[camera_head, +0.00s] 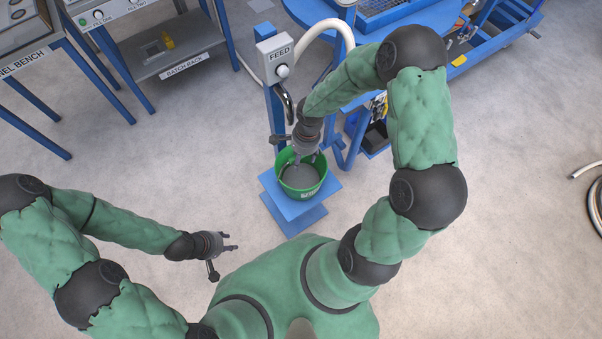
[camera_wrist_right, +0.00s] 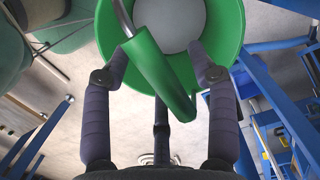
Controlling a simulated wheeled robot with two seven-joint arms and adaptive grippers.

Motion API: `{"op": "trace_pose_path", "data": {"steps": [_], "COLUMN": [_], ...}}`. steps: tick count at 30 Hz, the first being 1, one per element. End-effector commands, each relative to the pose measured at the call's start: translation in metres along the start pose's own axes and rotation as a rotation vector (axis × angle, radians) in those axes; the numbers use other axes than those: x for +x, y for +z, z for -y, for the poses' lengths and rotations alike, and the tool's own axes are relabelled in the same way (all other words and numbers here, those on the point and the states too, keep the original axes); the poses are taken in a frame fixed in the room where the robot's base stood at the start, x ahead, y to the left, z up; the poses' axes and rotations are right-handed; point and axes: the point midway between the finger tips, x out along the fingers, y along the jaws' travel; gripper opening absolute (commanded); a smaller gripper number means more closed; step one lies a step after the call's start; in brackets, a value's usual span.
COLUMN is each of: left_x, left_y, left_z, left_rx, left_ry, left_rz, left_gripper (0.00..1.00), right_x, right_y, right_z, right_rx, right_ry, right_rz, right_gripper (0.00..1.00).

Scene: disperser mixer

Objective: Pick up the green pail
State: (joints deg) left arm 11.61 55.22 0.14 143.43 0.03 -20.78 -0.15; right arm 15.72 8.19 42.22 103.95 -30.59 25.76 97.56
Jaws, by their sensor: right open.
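The green pail (camera_head: 316,187) stands upright on a blue platform (camera_head: 330,186) below the feed post, with grey visible inside it. My right gripper (camera_head: 305,160) is above the pail, at its far rim. In the right wrist view the pail (camera_wrist_right: 233,30) fills the top, and its green handle grip (camera_wrist_right: 155,68) slants between the spread fingers of the right gripper (camera_wrist_right: 160,82). The fingers are open on either side of the grip, not closed on it. My left gripper (camera_head: 232,241) is open and empty, low at the left, away from the pail.
The post with the FEED box (camera_head: 275,58) and a curved pale hose (camera_head: 325,27) rise behind the pail. A blue workbench (camera_head: 395,12) is at the back right. The batch rack (camera_head: 180,65) stands at the upper left. The floor around the platform is clear.

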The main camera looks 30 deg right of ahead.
Motion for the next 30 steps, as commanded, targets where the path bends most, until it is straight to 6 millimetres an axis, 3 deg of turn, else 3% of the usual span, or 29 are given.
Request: {"op": "trace_pose_path", "data": {"steps": [3,9,23,30], "left_x": [0.0,0.0,-0.003,-0.017], "left_y": [0.0,0.0,0.0,0.001], "left_z": [0.0,0.0,-0.001,-0.006], "left_rx": [0.0,0.0,0.0,0.0], "left_ry": [0.0,0.0,0.0,0.0], "left_rz": [0.0,0.0,0.0,0.0], "left_gripper": [0.4,0.4,0.4,0.4], "right_x": [0.0,0.0,-0.003,-0.02], "right_y": [0.0,0.0,0.0,0.001], "right_z": [0.0,0.0,0.001,0.002], "right_rx": [0.0,0.0,0.001,0.001], "right_ry": [0.0,0.0,-0.003,-0.005], "right_rz": [0.0,0.0,-0.001,-0.002], "right_gripper": [0.56,0.0,0.0,0.0]}}
